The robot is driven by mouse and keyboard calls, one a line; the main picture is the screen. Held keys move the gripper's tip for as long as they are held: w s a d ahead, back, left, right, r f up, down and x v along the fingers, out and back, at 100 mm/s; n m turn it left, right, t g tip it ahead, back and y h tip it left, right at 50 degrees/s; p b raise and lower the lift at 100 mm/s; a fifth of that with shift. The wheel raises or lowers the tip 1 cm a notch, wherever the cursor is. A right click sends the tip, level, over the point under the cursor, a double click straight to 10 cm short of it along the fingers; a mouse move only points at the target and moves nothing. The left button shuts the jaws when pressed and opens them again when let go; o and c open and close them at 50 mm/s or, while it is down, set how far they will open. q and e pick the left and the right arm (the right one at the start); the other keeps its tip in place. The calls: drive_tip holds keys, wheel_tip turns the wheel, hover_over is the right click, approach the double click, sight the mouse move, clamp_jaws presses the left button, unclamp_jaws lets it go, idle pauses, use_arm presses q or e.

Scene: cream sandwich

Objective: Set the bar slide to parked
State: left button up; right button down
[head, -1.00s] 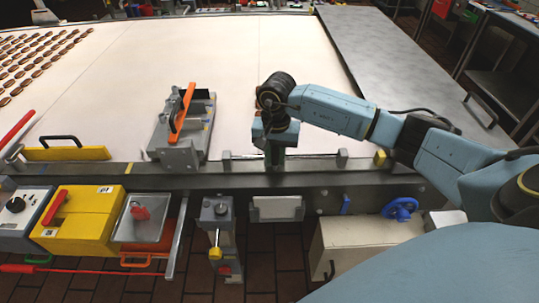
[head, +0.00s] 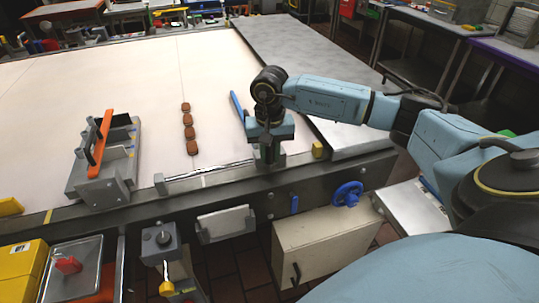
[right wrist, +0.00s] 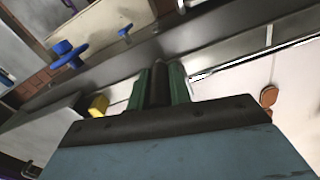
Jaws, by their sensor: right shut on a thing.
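A thin slide rail (head: 205,176) runs along the near edge of the pale belt, with a grey end block (head: 159,184) at its left. My right gripper (head: 268,157) is at the rail's right part and hides the right end. In the right wrist view its green fingers (right wrist: 158,88) are shut on a dark upright piece (right wrist: 158,82), apparently the slide's handle. The rail also shows in that view (right wrist: 225,68), to the right of the fingers. I see no readable label for the parked position. My left gripper is out of view.
A yellow block (head: 318,149) sits right of the gripper. A blue handwheel (head: 347,194) is below the edge. A grey fixture with an orange bar (head: 101,138) stands at the left. Several brown biscuits (head: 187,119) and a blue bar (head: 238,105) lie on the belt beyond.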

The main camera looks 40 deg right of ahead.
drive_tip(key=shift+d, duration=0.2)
drive_tip(key=c, duration=1.3)
unclamp_jaws()
drive_tip(key=shift+s+d, duration=0.1)
drive_tip(key=shift+d, duration=0.05)
drive_tip(key=shift+r, duration=0.15)
wheel_tip(320, 180, up, 13)
drive_tip(key=shift+r, duration=0.1)
